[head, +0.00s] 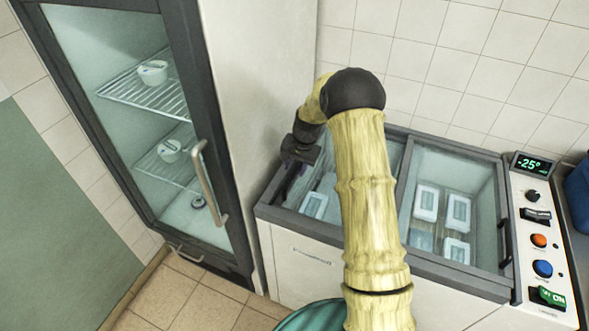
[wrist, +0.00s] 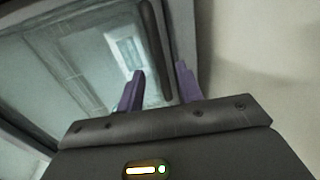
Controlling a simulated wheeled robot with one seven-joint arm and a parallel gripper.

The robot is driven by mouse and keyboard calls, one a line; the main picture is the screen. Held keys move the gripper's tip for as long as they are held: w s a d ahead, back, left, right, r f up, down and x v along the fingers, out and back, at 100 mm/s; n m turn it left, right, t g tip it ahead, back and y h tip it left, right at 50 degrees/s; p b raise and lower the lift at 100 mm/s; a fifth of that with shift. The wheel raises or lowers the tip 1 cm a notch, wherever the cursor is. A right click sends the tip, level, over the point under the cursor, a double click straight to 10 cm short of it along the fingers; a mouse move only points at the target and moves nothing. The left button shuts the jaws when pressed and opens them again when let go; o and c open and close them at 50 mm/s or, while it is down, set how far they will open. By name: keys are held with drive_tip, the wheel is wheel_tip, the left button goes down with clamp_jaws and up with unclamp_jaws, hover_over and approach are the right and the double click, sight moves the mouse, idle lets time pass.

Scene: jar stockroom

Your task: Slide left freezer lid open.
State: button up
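The chest freezer (head: 322,262) has two framed glass lids side by side. The left lid (head: 327,185) lies over the left half and is partly hidden by my arm; white tubs show through it. My gripper (head: 293,182) points down at the left lid's left end. In the wrist view my gripper (wrist: 160,72) has its two purple fingers apart, one on each side of a dark bar handle (wrist: 153,45) at the lid's edge. I cannot tell whether they touch it. The right lid (head: 478,175) is shut, with a dark handle (head: 504,240) at its right edge.
A tall glass-door fridge (head: 215,130) with a metal handle (head: 207,185) stands close on the left. A control panel (head: 541,235) reading -25° is at the freezer's right end. A tiled wall (head: 460,60) is right behind. Tiled floor (head: 195,305) is free at front left.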

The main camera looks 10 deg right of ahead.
drive_tip(key=shift+w+a+f, duration=0.1)
drive_tip(key=shift+f, duration=0.5)
drive_tip(key=shift+w+a+f, duration=0.1)
drive_tip(key=shift+f, duration=0.45)
drive_tip(key=shift+c, duration=0.3)
clamp_jaws()
drive_tip(key=shift+s+d, duration=0.1)
